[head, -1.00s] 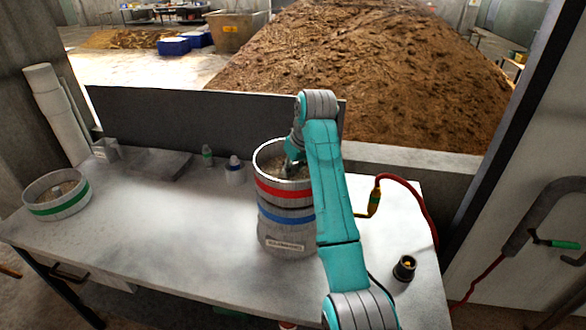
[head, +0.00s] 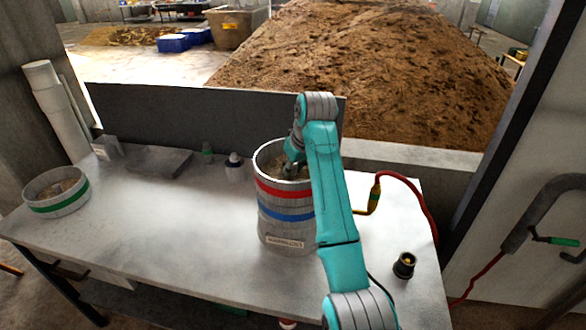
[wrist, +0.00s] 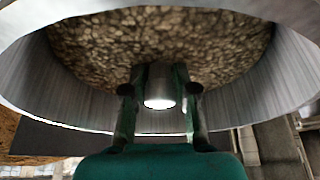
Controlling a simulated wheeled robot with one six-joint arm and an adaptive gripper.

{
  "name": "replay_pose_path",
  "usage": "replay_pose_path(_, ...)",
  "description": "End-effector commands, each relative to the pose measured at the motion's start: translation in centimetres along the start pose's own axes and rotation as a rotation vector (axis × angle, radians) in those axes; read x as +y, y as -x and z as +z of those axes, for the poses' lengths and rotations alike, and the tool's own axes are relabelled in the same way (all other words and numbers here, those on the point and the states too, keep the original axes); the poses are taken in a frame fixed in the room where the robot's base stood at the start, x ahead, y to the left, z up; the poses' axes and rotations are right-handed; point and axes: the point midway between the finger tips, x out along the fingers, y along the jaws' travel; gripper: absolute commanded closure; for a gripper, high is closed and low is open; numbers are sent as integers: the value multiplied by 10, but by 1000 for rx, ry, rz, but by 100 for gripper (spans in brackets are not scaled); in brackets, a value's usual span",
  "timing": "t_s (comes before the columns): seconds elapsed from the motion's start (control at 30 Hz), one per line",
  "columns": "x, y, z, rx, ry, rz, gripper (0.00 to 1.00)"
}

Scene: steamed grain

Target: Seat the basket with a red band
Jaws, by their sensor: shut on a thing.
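The basket with a red band (head: 268,188) is a grey round vessel holding pale grain (wrist: 160,35). It stands upright on top of a grey pot with a blue band (head: 272,212), and no gap shows between them on the visible side. My gripper (head: 289,170) reaches down inside the basket's rim. In the wrist view, my gripper (wrist: 158,98) is shut on a short metal post (wrist: 159,92) at the basket's middle. My arm hides the right side of the basket and the pot.
A green-banded basket (head: 58,197) stands at the table's left end. A black cup-like fitting (head: 404,265) and a red hose (head: 425,200) are at right. The table's left-middle is clear.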

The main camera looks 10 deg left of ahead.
Motion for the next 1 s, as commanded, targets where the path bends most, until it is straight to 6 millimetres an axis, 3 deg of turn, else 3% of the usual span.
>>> replay_pose_path(0.37, 0, -1, 0, 4, 1, 1, 100)
replay_pose_path(0.4, 0, -1, 0, 4, 1, 1, 70)
replay_pose_path(0.5, 0, -1, 0, 3, 1, 1, 45)
replay_pose_path(0.8, 0, -3, 2, -3, 0, -1, 43)
replay_pose_path(1.0, 0, 15, 0, 2, 0, 1, 43)
